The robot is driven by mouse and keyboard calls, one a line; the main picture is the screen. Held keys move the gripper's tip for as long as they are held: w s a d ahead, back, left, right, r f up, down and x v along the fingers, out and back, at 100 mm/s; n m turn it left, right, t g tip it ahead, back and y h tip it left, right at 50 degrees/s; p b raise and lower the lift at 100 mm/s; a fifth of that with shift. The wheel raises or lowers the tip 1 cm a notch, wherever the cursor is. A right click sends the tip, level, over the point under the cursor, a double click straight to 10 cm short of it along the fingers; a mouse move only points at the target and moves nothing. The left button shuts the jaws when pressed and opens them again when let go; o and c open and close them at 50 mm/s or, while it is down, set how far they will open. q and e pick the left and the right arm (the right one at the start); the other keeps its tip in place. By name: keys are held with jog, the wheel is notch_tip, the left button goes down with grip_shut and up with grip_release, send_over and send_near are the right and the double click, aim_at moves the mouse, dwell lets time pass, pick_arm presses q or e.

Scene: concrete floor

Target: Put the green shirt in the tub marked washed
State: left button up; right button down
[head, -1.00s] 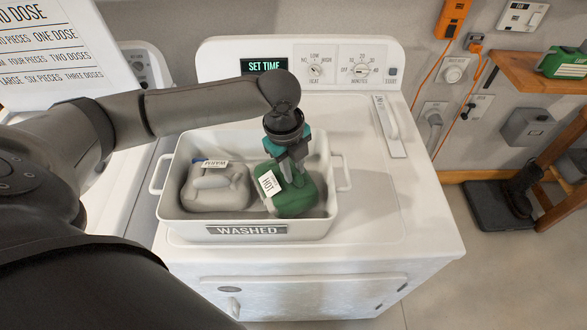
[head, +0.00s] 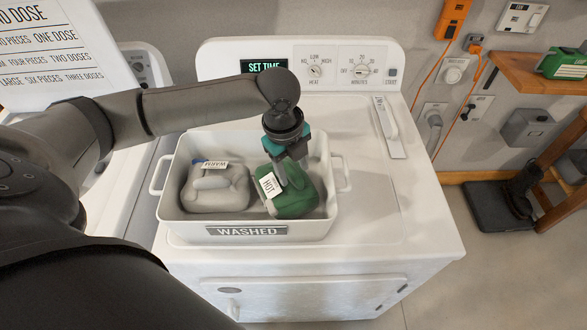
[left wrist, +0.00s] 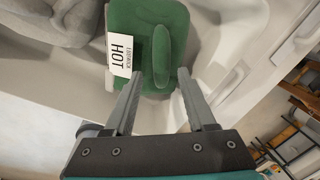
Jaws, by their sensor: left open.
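The green shirt (head: 294,202), a folded bundle with a tag reading HOT (head: 268,186), lies in the right part of the white tub marked WASHED (head: 322,228). In the left wrist view the green shirt (left wrist: 130,22) has a raised fold (left wrist: 161,55). My left gripper (head: 281,178) is over the shirt in the head view. In the left wrist view the left gripper (left wrist: 161,88) is open, its fingers apart at the near edge of the shirt, with nothing between the tips but the end of the fold. My right gripper is not in view.
A grey folded garment tagged WARM (head: 216,190) lies in the left part of the tub. The tub stands on a white dryer (head: 400,225) with a control panel (head: 345,66) behind. The dryer top right of the tub is clear. A wooden shelf (head: 530,75) is at the right.

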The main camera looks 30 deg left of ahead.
pick_arm(q)
notch_tip(320, 180, up, 11)
jog(key=s, duration=0.1)
jog(key=shift+s+a+p, duration=0.25)
jog(key=shift+p, duration=0.15)
